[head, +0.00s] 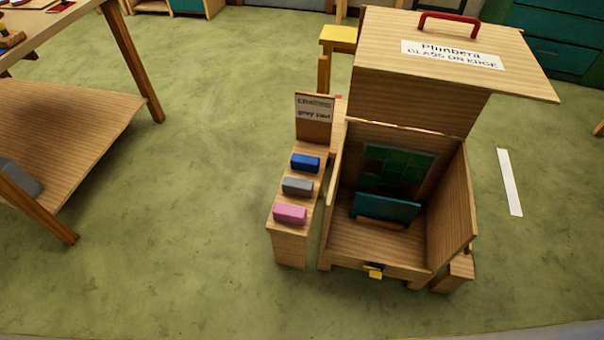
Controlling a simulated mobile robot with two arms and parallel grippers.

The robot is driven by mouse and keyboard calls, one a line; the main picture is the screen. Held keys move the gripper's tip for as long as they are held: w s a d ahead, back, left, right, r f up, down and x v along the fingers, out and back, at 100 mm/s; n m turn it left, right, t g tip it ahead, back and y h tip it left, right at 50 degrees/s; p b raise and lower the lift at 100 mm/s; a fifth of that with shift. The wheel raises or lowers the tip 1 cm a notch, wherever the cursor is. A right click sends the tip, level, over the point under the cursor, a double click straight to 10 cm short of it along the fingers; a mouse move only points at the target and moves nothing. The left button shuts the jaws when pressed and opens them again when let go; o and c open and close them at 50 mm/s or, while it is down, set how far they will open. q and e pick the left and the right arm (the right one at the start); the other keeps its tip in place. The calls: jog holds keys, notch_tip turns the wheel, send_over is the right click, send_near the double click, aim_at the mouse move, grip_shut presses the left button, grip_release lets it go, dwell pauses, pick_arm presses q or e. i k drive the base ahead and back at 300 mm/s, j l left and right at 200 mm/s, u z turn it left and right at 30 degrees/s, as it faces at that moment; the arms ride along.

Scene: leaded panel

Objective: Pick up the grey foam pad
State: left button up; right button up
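The grey foam pad (297,187) lies on a narrow wooden stand (291,247), between a blue pad (305,163) behind it and a pink pad (290,214) in front. A sign (314,108) at the back of the stand reads "grey pad" on its lower line; its upper line is hard to read. Neither of my grippers shows in the head view.
Right of the stand is an open wooden crate (451,220) holding a green leaded panel (394,168) and a teal block (385,207). Its raised lid (480,30) has a red handle. A wooden table (55,22) with a lower shelf (65,140) stands left. Green floor between is clear.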

aim_at(303, 187)
jog(key=i+j+u, duration=0.4)
jog(key=j, duration=0.2)
jog(key=i+j+u, duration=0.4)
jog(key=j, duration=0.15)
jog(key=i+j+u, duration=0.4)
jog(key=i+j+z, duration=0.1)
jog(key=i+z, duration=0.15)
jog(key=i, duration=0.15)
jog(key=i+j+z, duration=0.2)
jog(key=i, duration=0.2)
jog(key=i+z, duration=0.2)
jog(key=z, duration=0.3)
jog(key=i+z, duration=0.25)
jog(key=z, duration=0.25)
jog(key=i+j+z, duration=0.15)
jog(key=z, duration=0.35)
jog(key=i+j+z, duration=0.2)
jog(key=z, duration=0.25)
